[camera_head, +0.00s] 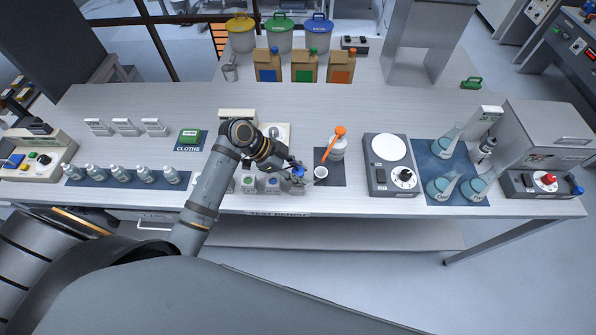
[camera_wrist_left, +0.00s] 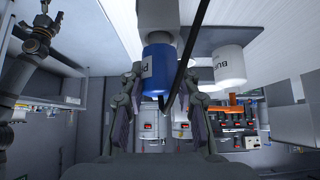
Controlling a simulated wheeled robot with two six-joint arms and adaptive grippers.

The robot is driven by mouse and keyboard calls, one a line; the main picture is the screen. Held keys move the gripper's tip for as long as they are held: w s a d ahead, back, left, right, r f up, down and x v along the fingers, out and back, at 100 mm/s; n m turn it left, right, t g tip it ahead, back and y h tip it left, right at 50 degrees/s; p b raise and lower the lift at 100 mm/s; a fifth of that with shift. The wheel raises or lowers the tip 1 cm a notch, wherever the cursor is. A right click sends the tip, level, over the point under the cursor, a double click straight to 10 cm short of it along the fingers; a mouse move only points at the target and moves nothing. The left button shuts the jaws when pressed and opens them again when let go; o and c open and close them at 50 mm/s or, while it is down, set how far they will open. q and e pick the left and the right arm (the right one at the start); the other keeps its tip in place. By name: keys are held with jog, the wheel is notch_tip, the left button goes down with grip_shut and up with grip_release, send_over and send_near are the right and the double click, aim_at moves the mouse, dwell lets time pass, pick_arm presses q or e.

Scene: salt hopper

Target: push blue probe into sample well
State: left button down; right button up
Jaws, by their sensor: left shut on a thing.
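The blue probe (camera_wrist_left: 158,72) is a blue cylinder with a white label, between the fingers of my left gripper (camera_wrist_left: 158,105) in the wrist view. In the head view my left gripper (camera_head: 297,171) is shut on it, low over the front of the bench, and the fingers hide most of it. A dark cable crosses in front of the probe in the wrist view.
Small boxes (camera_head: 248,184) stand left of the gripper. A plate device (camera_head: 391,165) stands further right.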

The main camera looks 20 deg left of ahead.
pick_arm(q)
jog(key=shift+f+b, duration=0.5)
jog(key=shift+f, duration=0.3)
jog(key=c, duration=0.9)
grip_release()
jog(key=o, duration=0.5)
jog(key=shift+r, duration=0.1)
